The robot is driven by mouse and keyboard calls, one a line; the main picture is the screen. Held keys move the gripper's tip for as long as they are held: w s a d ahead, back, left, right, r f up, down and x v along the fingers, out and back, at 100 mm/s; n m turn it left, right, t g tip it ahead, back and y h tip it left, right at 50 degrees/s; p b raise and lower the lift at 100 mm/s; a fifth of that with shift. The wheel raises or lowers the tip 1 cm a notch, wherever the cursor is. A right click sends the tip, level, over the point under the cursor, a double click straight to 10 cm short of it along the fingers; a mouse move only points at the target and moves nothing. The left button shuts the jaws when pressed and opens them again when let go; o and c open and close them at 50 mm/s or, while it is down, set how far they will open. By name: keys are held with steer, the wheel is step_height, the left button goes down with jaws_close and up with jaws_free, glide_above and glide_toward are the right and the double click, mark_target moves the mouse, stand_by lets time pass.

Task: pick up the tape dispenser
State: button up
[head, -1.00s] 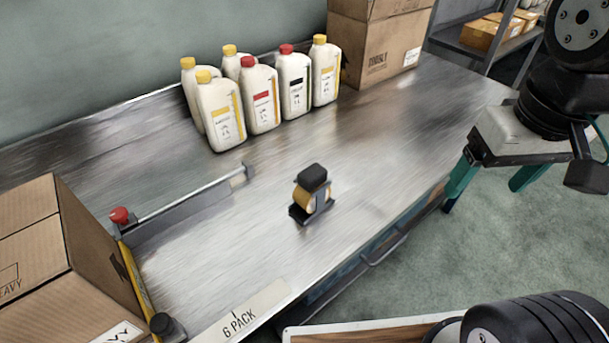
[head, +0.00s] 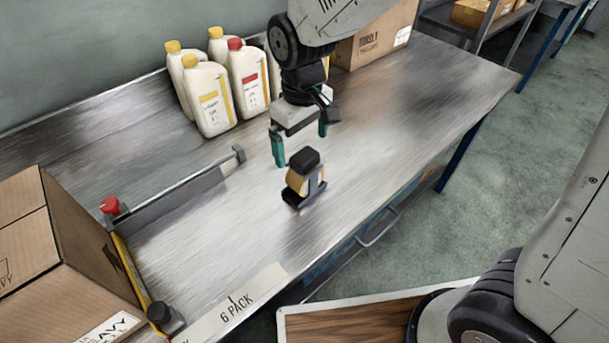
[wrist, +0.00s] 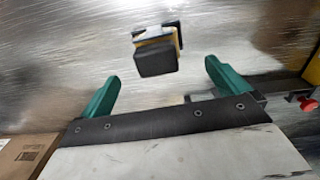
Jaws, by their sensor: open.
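The tape dispenser (head: 304,182) stands upright on the metal table, with a black top, a tan-yellow roll and a dark base. In the wrist view the tape dispenser (wrist: 155,52) lies ahead of my gripper, between the lines of the two fingers and beyond their tips. My gripper (head: 300,148) is open and empty, with green fingers spread, above and just behind the dispenser in the head view. In the wrist view my gripper (wrist: 160,78) shows both fingers apart, touching nothing.
White bottles (head: 213,100) with yellow and red caps stand at the back, partly hidden by my arm. A low metal rail (head: 185,188) lies left of the dispenser. The table's right side is clear.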

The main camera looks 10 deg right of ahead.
mark_target(305, 154)
steer(key=f, duration=0.6)
steer(key=shift+d+f, duration=0.25)
steer(key=shift+f, duration=0.15)
steer(key=c, duration=1)
steer(key=shift+r, duration=0.2)
